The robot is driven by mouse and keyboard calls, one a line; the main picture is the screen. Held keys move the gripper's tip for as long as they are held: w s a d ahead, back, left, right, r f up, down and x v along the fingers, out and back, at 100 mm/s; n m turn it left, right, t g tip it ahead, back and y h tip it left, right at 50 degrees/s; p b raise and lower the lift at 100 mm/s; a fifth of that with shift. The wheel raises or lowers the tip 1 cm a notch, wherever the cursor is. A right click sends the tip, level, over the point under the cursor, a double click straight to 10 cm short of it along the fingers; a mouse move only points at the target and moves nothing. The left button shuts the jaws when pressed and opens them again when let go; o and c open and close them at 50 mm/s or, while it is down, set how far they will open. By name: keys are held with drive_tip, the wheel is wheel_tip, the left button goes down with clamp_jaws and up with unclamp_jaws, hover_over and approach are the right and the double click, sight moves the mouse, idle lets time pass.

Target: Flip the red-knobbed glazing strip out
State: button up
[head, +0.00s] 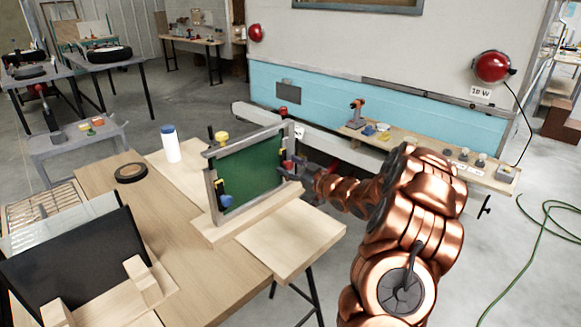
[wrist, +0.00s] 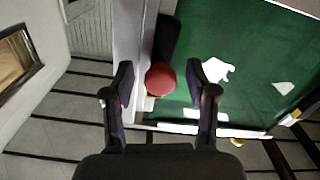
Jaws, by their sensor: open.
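A grey frame (head: 212,189) holding a green pane (head: 250,172) stands upright on a wooden base on the bench. In the wrist view a round red knob (wrist: 161,79) sits on a dark strip (wrist: 167,36) lying along the pale frame edge beside the green pane (wrist: 245,60). My gripper (wrist: 158,70) is open, with one finger on each side of the red knob; contact cannot be told. In the head view my gripper (head: 294,170) is at the frame's right side, partly covering the red knob (head: 287,165) there.
A yellow knob (head: 221,137) and a blue knob (head: 227,201) are on the frame's left side; another red knob (head: 283,111) shows at its top right. A white bottle (head: 170,146) and a tape roll (head: 131,173) stand left. A dark panel (head: 80,265) leans at front left.

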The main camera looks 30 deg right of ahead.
drive_tip(key=shift+c, duration=0.2)
clamp_jaws()
idle(0.4)
